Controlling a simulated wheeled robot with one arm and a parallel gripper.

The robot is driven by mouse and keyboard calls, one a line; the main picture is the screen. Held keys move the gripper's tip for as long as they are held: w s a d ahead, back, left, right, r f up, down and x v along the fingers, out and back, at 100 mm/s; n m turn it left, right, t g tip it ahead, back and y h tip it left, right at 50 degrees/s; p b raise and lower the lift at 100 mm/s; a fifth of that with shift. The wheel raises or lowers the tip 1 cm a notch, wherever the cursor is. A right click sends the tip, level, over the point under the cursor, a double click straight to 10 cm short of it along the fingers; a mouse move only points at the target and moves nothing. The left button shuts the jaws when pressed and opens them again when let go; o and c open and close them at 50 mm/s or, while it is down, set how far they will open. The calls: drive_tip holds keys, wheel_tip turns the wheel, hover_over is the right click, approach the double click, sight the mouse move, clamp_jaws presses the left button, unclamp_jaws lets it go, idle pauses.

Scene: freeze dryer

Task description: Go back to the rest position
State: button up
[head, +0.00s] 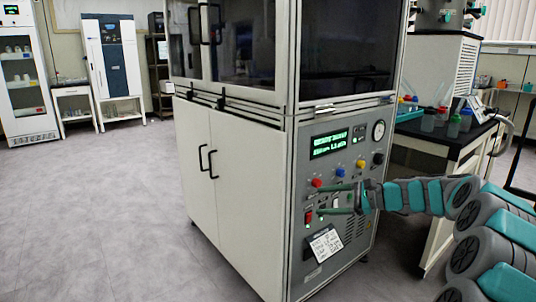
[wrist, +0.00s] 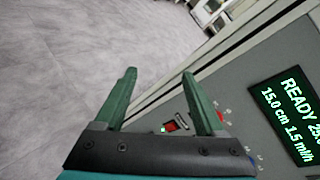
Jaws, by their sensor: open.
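The freeze dryer (head: 250,180) is a large white and grey cabinet in the middle of the head view. Its grey control panel (head: 350,160) has a green lit display (head: 328,143), a gauge, several coloured knobs and a red switch (head: 308,217). My gripper (head: 325,201) is in front of the lower panel, close to the red switch. In the wrist view its two green fingers (wrist: 160,95) are apart with nothing between them. The red switch (wrist: 171,126) with a green light shows behind the fingers, and the display (wrist: 290,110) reads READY. I cannot tell whether a finger touches the panel.
A black-topped bench (head: 452,130) with several bottles stands right of the dryer, behind my arm. A glass-door fridge (head: 25,80) and a white and blue cabinet (head: 112,60) stand at the back left. The grey floor (head: 90,220) at left is clear.

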drive_tip(key=s+a+f+n+g+h, duration=0.2)
drive_tip(key=s+a+n+g+h, duration=0.3)
drive_tip(key=s, duration=0.7)
drive_tip(key=s+a+f+n+g, duration=0.1)
drive_tip(key=s+a+n, duration=0.3)
drive_tip(key=s+a, duration=0.65)
drive_tip(key=s+d+f+n+h, duration=0.2)
drive_tip(key=s+d, duration=0.2)
drive_tip(key=s, duration=0.5)
drive_tip(key=s+d+f+n+g+h, duration=0.1)
drive_tip(key=s+d+f+n+h, duration=0.1)
drive_tip(key=s+d, duration=0.3)
drive_tip(key=s+d+f+n+h, duration=0.2)
drive_tip(key=s+d+f+h, duration=0.2)
drive_tip(key=s, duration=0.9)
drive_tip(key=shift+d+n+g, duration=0.4)
drive_tip(key=shift+d, duration=0.05)
drive_tip(key=shift+s+f, duration=0.1)
drive_tip(key=shift+c, duration=0.4)
